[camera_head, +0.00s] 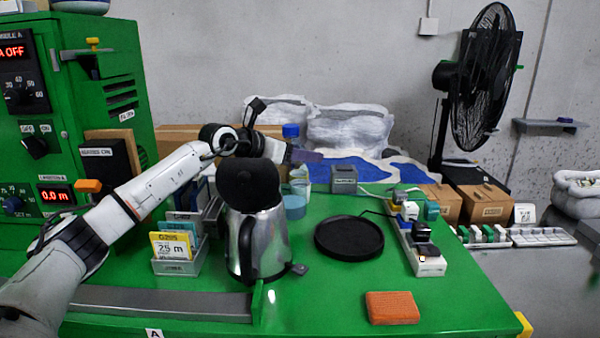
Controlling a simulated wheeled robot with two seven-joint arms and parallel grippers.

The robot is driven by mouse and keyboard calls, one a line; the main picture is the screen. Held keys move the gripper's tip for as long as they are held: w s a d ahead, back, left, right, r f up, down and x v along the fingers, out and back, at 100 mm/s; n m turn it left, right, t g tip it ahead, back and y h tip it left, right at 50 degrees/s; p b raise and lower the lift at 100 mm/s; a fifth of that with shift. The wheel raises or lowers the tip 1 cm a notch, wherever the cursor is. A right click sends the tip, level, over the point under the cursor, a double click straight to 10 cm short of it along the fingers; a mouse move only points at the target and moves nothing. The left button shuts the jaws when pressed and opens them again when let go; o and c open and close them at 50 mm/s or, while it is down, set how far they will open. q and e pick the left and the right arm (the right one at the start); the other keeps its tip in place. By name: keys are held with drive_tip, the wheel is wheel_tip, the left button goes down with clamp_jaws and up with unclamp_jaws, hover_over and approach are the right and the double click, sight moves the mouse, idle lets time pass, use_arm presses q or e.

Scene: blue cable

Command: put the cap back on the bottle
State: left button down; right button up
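A clear vessel with blue liquid (295,207) stands on the green table behind the kettle. A blue cap-like piece (291,130) shows directly above it, with a pale part just under it. My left gripper (304,156) reaches in from the left and crosses in front, between the blue piece and the vessel. It hides what joins them, so I cannot tell whether the cap is on a bottle, held or apart. Whether the fingers are open or shut is not clear. My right gripper is not in view.
A steel kettle (262,243) with a black lid stands in front of the vessel. A black round tray (349,237), an orange sponge-like block (392,308) and a power strip (420,249) lie to the right. The table's front middle is mostly clear.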

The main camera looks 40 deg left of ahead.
sight(301, 168)
use_arm(q)
drive_tip(key=shift+r, duration=0.1)
wheel_tip(301, 168, down, 4)
drive_tip(key=shift+f, duration=0.1)
idle(0.3)
drive_tip(key=shift+f, duration=0.1)
